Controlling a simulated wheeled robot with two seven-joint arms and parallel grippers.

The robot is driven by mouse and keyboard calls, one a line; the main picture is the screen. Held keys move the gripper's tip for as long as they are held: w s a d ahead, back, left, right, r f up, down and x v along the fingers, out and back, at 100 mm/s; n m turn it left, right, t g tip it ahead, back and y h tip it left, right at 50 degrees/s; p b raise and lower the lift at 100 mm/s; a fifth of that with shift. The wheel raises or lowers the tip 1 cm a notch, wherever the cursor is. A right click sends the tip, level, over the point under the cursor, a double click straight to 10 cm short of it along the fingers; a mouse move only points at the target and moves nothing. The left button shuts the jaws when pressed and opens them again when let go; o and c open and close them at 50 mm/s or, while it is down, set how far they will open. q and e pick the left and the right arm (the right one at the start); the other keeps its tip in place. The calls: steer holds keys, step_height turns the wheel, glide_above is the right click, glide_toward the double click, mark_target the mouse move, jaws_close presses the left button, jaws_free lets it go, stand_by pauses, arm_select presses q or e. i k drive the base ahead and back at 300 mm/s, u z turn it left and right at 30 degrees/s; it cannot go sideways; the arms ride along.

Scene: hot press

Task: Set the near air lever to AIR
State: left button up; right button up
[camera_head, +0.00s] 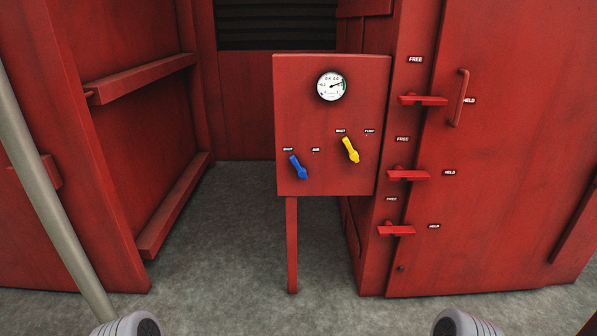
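A blue lever (299,167) is on the lower left of a red panel (310,120). Two small labels sit above it: one at upper left that seems to read SHUT (288,149) and one at upper right reading AIR (316,150). The lever is tilted, with its upper end leaning left, close under the left label. Neither gripper shows in the head view. Only grey rounded parts of my arms show at the bottom edge, well below the panel and apart from it.
A post (292,245) supports the panel. Right stands a red door (500,200) with red latches (423,100). Grey floor (225,230) left of the post is clear.

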mark_target(301, 170)
steer(key=z, duration=0.15)
steer(key=i, duration=1.05)
steer(key=u, duration=0.5)
steer(key=i, duration=1.45)
steer(key=u, duration=0.7)
